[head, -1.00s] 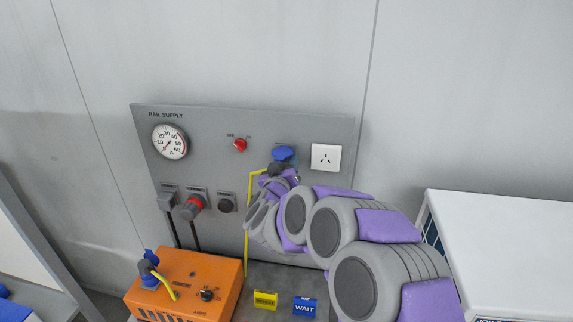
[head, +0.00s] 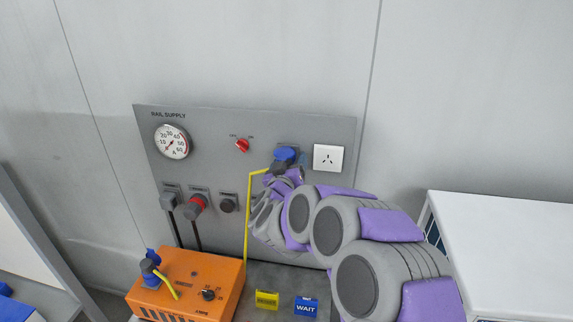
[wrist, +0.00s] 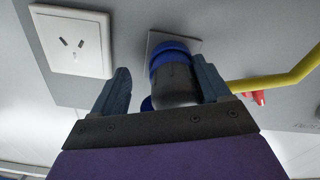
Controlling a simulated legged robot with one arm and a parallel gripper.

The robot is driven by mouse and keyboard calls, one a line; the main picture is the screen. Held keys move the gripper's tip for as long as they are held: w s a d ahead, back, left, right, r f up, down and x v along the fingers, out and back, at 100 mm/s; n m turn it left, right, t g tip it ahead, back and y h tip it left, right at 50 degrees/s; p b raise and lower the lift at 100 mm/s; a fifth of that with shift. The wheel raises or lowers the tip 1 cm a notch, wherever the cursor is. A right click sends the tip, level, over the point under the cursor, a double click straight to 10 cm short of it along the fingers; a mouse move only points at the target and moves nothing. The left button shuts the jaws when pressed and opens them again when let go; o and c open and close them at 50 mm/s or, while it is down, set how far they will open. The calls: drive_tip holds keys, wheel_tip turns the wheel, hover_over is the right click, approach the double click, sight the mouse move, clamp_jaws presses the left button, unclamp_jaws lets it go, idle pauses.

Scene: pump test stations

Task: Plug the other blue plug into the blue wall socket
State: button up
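The blue wall socket (head: 286,154) is on the grey panel, left of the white socket. A dark-bodied plug with a blue ring (wrist: 173,76) is at the blue socket in the wrist view and appears seated in it. A yellow cable (head: 249,215) runs from the plug down the panel. My gripper (wrist: 160,66) has its fingers on either side of the plug body. A clear gap shows on the left, and the right finger is close to the plug. In the head view my gripper (head: 284,180) partly hides the plug. Another blue plug (head: 151,268) stands on the orange box.
The orange box (head: 193,280) stands below the panel. The white wall socket (head: 328,158), gauge (head: 171,141) and red switch (head: 242,145) are on the panel. A yellow block (head: 267,299) and blue WAIT block (head: 306,307) lie on the bench. A white cabinet (head: 505,245) stands right.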

drive_tip(key=shift+a, duration=0.15)
drive_tip(key=shift+s+a+f, duration=0.1)
drive_tip(key=shift+s+a, duration=0.25)
drive_tip(key=s+a+p, duration=0.1)
drive_tip(key=s+a, duration=0.1)
drive_tip(key=s, duration=1.4)
drive_tip(key=shift+a, duration=0.35)
